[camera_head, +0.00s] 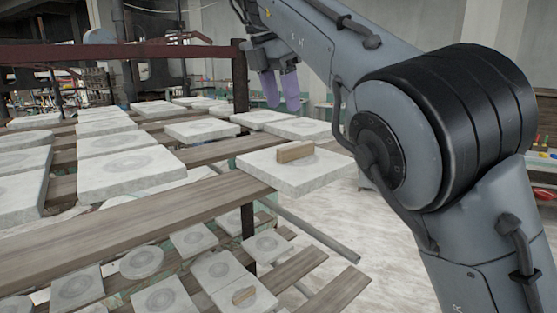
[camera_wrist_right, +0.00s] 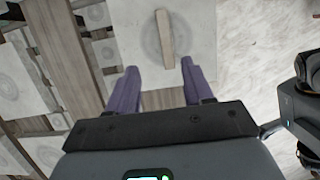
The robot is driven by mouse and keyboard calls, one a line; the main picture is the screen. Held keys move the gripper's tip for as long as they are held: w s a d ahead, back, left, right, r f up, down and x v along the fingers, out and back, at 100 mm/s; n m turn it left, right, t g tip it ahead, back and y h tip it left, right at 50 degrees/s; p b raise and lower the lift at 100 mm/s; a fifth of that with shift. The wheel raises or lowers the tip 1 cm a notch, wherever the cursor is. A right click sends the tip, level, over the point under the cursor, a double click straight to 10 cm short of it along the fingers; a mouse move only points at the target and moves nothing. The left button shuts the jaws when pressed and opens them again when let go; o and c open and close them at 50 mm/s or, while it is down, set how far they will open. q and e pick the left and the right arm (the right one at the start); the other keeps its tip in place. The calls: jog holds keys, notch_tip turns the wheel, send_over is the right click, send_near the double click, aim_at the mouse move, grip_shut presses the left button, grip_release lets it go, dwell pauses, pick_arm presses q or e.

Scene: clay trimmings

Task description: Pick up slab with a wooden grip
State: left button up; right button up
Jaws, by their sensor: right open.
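The slab with a wooden grip (camera_head: 303,177) is a square pale slab at the front right end of the upper rack, its corner jutting past the plank. Its wooden grip (camera_head: 295,151) is a short upright bar on top. The slab also shows in the right wrist view (camera_wrist_right: 198,30), with the grip (camera_wrist_right: 165,38) ahead of and between the fingers. My right gripper (camera_head: 281,90) is open and empty, with purple fingers, above and behind the slab in the head view. It also shows in the right wrist view (camera_wrist_right: 162,78). My left gripper is not in view.
Other pale slabs without grips lie on the upper rack, such as one at left (camera_head: 130,174). A lower shelf holds several slabs, one with a similar wooden bar (camera_head: 243,295). A dark rack post (camera_head: 240,80) stands left of my right gripper. The floor at right is clear.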

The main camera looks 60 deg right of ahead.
jog(key=b, duration=0.1)
send_over(296, 145)
jog(key=w+a, duration=0.1)
jog(key=a, duration=0.1)
jog(key=x, duration=0.3)
jog(key=a+x, duration=0.1)
jog(key=x, duration=0.1)
jog(key=shift+w+f, duration=0.1)
jog(key=shift+w, duration=0.15)
jog(key=x, duration=0.4)
jog(key=shift+s, duration=0.3)
jog(key=shift+d+f, duration=0.1)
jog(key=shift+f, duration=0.45)
jog(key=shift+r, duration=0.1)
grip_shut()
